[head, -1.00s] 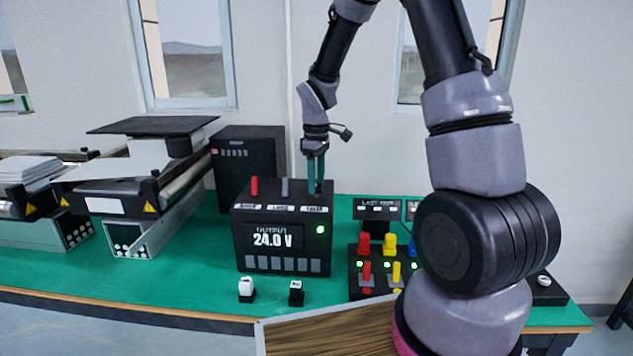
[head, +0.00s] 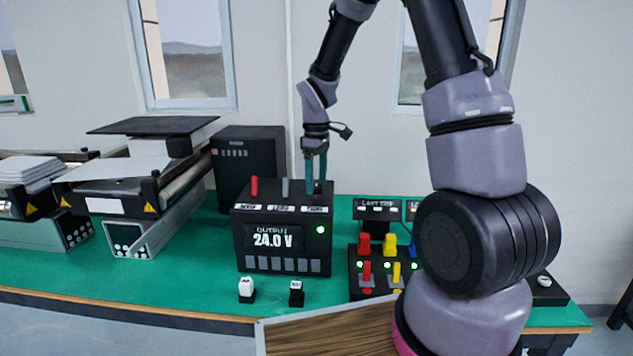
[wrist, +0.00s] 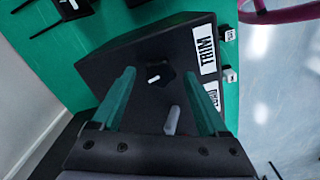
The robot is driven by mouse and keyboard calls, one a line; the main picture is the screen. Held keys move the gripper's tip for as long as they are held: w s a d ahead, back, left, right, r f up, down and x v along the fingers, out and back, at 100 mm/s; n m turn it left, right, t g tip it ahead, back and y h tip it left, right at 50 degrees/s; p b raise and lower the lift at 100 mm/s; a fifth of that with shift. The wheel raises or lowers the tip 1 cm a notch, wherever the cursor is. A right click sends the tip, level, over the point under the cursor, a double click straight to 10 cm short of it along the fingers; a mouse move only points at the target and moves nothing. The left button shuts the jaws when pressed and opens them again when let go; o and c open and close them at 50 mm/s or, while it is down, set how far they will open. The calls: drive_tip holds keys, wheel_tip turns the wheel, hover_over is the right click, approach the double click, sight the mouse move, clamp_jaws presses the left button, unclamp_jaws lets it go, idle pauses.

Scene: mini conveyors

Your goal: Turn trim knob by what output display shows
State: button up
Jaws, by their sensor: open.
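The black output box (head: 243,226) stands on the green bench, and its front display (head: 272,239) reads 24.0 V beside a lit green lamp. My gripper (head: 316,190) points down over the right end of the box top. In the wrist view my gripper (wrist: 166,95) is open, its two teal fingers apart. The trim knob (wrist: 160,76), black with a white mark, sits beside the TRIM label (wrist: 204,49) and lies between the finger lines. A grey lever (wrist: 172,120) stands near the right finger.
A red lever (head: 254,187) stands at the left of the box top. Two small switches (head: 246,290) sit in front of the box. A panel with red and yellow levers (head: 366,270) is at right. Conveyors (head: 150,195) fill the left of the bench.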

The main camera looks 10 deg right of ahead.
sight(317, 186)
wheel_tip(317, 186, up, 10)
drive_tip(key=shift+r, duration=0.2)
idle(0.3)
drive_tip(key=s+d+r+m+t+y, duration=0.1)
drive_tip(key=s+d+r+m+t, duration=0.1)
drive_tip(key=s+r+m, duration=0.5)
drive_tip(key=s+d+r+m+t+y, duration=0.1)
drive_tip(key=s+d+r+m+t, duration=0.2)
drive_tip(key=s, duration=1.2)
wheel_tip(317, 186, up, 5)
drive_tip(key=m+t, duration=0.2)
drive_tip(key=m, duration=0.1)
drive_tip(key=shift+s+d+m, duration=0.25)
drive_tip(key=shift+d+m, duration=0.1)
drive_tip(key=shift+m, duration=0.05)
idle(1.0)
